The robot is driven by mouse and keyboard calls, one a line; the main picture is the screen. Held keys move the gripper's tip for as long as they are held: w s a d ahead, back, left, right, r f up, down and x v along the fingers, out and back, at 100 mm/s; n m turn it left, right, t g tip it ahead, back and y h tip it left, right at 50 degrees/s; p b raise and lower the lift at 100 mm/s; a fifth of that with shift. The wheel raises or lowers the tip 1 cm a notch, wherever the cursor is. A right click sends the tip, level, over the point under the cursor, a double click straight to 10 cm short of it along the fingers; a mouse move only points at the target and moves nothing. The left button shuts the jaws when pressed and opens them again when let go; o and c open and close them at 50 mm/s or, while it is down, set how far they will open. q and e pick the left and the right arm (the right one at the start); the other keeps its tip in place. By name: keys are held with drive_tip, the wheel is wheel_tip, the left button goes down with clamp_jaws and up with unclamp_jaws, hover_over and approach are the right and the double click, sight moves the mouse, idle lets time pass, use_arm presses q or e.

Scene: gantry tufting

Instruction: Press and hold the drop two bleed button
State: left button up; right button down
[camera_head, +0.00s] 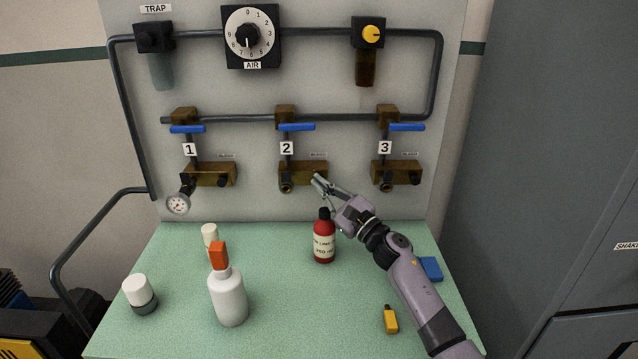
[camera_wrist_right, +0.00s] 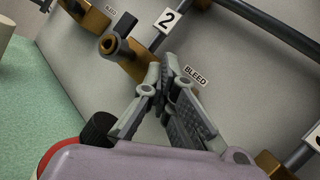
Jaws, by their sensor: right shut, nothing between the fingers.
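Drop two is the brass block (camera_head: 297,170) under the number 2 plate (camera_head: 287,148), with a blue lever (camera_head: 297,127) above it. In the right wrist view the brass block (camera_wrist_right: 130,64) is partly behind my fingers, beside a BLEED label (camera_wrist_right: 196,75). My right gripper (camera_head: 318,180) is shut and empty, its tips at the right end of the block. In the right wrist view the gripper (camera_wrist_right: 166,72) covers the spot near that label. The bleed button is hidden behind the fingers, so I cannot tell whether they touch it. My left gripper is not in view.
A red bottle (camera_head: 324,240) stands just below my right gripper. A white bottle with an orange cap (camera_head: 228,297), a yellow bottle (camera_head: 390,320) and a blue block (camera_head: 431,268) are on the green table (camera_head: 290,325). Drops 1 (camera_head: 208,174) and 3 (camera_head: 396,173) flank drop two.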

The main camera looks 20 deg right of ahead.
idle(0.5)
drive_tip(key=shift+s+a, duration=0.25)
drive_tip(key=shift+s, duration=0.65)
drive_tip(key=shift+s+a+p, duration=0.25)
drive_tip(key=shift+s, duration=0.55)
drive_tip(key=shift+s+a+p, duration=0.2)
drive_tip(key=shift+s+p, duration=0.1)
drive_tip(key=shift+s, duration=0.5)
drive_tip(key=shift+s+a+p, duration=0.25)
drive_tip(key=shift+s, duration=0.55)
